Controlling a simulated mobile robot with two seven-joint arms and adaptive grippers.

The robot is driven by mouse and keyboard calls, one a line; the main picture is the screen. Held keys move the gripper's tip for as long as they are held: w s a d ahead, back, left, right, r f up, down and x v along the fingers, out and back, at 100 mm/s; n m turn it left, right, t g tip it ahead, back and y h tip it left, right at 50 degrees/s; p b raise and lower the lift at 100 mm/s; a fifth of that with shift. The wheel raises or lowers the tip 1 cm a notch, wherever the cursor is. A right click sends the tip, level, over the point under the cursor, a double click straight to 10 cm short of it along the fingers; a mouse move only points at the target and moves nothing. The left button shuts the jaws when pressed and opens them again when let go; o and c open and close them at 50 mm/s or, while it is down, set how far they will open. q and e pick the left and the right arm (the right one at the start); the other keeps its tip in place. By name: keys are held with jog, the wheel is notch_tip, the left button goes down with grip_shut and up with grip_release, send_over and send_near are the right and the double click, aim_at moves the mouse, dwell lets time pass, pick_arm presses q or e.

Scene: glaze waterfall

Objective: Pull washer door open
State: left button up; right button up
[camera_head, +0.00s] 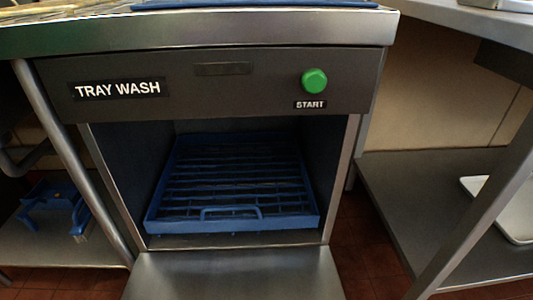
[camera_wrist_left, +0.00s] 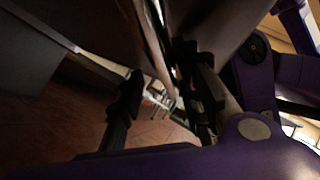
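The tray washer (camera_head: 220,85) stands ahead, with its dark front panel lettered "TRAY WASH" and a green START button (camera_head: 314,80). Its washer door (camera_head: 235,275) is folded down at the bottom of the head view, a steel panel cut off by the frame edge, and the chamber is open. A blue slatted rack (camera_head: 232,185) with a front handle sits inside. My left gripper (camera_wrist_left: 160,95) shows only in the left wrist view. Its dark fingers are apart, and a metal edge (camera_wrist_left: 152,45) lies close to the right finger; contact is unclear. My right gripper is not in view.
A steel counter (camera_head: 200,35) runs above the washer. A steel table with a lower shelf (camera_head: 400,195) holding a white tray (camera_head: 505,205) stands right. A blue item (camera_head: 50,205) rests on the left lower shelf. Red tile floor (camera_head: 362,245) shows between.

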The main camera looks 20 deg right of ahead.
pick_arm(q)
jog(key=shift+s, duration=0.1)
jog(key=shift+w+r, duration=0.2)
jog(key=shift+r, duration=4.9)
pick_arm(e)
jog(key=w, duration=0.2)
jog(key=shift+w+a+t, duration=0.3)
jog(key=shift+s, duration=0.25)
pick_arm(q)
jog(key=shift+a+f, duration=0.3)
jog(key=shift+f, duration=0.05)
jog(key=shift+w+a+f, duration=0.1)
jog(key=shift+a+f, duration=0.1)
jog(key=shift+w+a+f, duration=0.15)
jog(key=shift+a+f, duration=0.75)
jog(key=shift+w+a+f, duration=0.2)
jog(key=shift+a+f, duration=0.65)
jog(key=shift+a, duration=0.05)
jog(key=shift+w+a+f, duration=0.15)
jog(key=shift+a+f, duration=0.75)
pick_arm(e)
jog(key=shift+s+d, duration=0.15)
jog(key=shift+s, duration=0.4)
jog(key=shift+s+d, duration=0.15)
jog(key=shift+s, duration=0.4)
